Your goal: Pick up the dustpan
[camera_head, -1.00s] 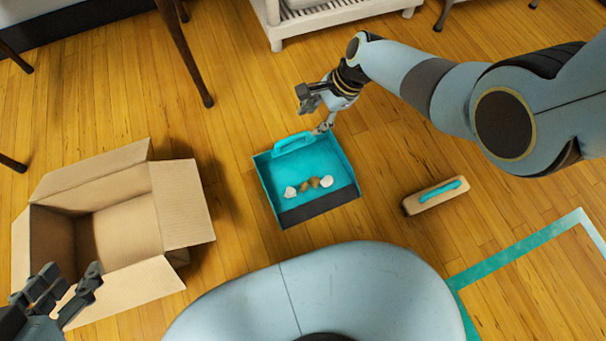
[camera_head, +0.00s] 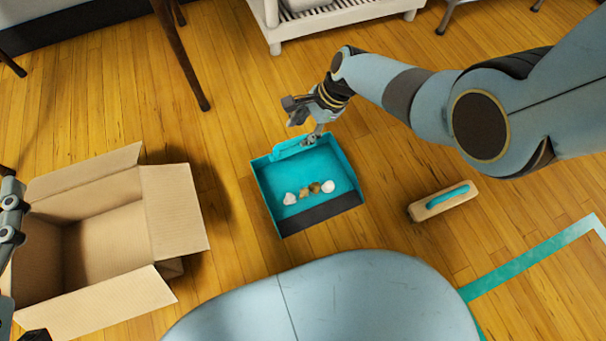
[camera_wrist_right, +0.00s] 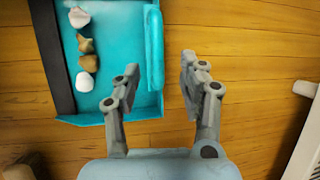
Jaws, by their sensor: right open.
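The teal dustpan (camera_head: 343,178) lies flat on the wooden floor, with a dark front strip towards me and its handle (camera_head: 290,147) at the far side. Several small white and brown pieces, like shells, lie in a row in it. My right gripper (camera_head: 301,126) is open just above the handle. In the right wrist view the fingers (camera_wrist_right: 159,70) are apart, with the handle (camera_wrist_right: 154,50) between them, nearer the left finger; contact cannot be told. Part of my left gripper (camera_head: 12,215) shows at the left edge; its jaws are mostly cut off.
An open cardboard box (camera_head: 181,215) stands left of the dustpan. A wooden brush block with a teal handle (camera_head: 443,201) lies to the right. Teal tape (camera_head: 530,258) marks the floor at lower right. A white rack (camera_head: 340,22) and dark furniture legs (camera_head: 180,50) stand behind.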

